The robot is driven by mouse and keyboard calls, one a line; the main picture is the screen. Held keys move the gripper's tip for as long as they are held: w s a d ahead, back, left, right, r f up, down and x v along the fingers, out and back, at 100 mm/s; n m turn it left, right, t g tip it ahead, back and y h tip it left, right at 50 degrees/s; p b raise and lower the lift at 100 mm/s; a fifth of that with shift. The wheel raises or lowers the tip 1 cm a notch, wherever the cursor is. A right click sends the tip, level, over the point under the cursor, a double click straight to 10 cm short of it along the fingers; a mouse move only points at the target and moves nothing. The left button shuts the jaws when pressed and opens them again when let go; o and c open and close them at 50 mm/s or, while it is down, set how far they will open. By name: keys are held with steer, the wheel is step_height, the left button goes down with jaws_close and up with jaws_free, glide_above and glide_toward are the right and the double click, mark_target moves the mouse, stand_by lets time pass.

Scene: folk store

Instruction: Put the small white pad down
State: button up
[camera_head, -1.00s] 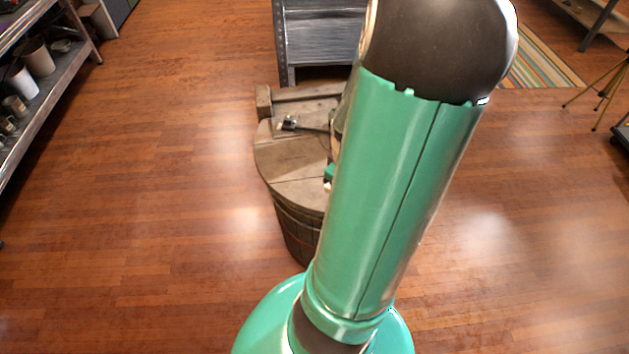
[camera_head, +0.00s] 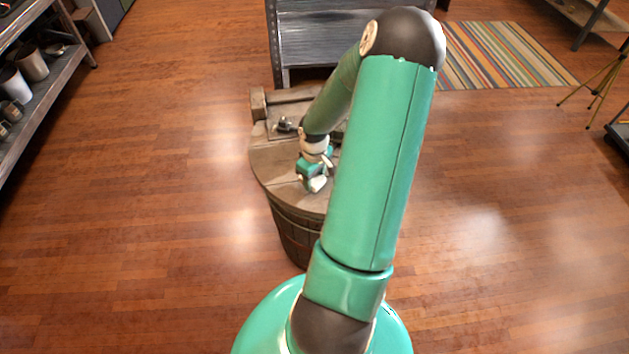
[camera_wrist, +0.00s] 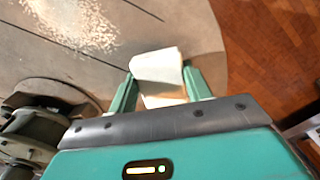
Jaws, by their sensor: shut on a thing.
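The small white pad (camera_wrist: 158,68) is between the two green fingers of my gripper (camera_wrist: 160,84) in the wrist view. The fingers are shut on its sides. Below the pad in the picture is the wooden barrel top (camera_wrist: 75,50), close to its curved edge; I cannot tell whether pad and wood touch. In the head view my gripper (camera_head: 316,180) is over the near part of the round barrel top (camera_head: 272,163).
A dark metal fitting (camera_wrist: 40,120) on the barrel top is left of my gripper in the wrist view. A grey metal shelf unit (camera_head: 315,45) stands behind the barrel. A shelf with pots (camera_head: 30,65) is at left. Wooden floor is clear on both sides.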

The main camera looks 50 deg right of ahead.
steer(key=shift+f, duration=0.95)
steer(key=shift+f, duration=0.2)
steer(key=o, duration=1.3)
steer(key=shift+r, duration=0.1)
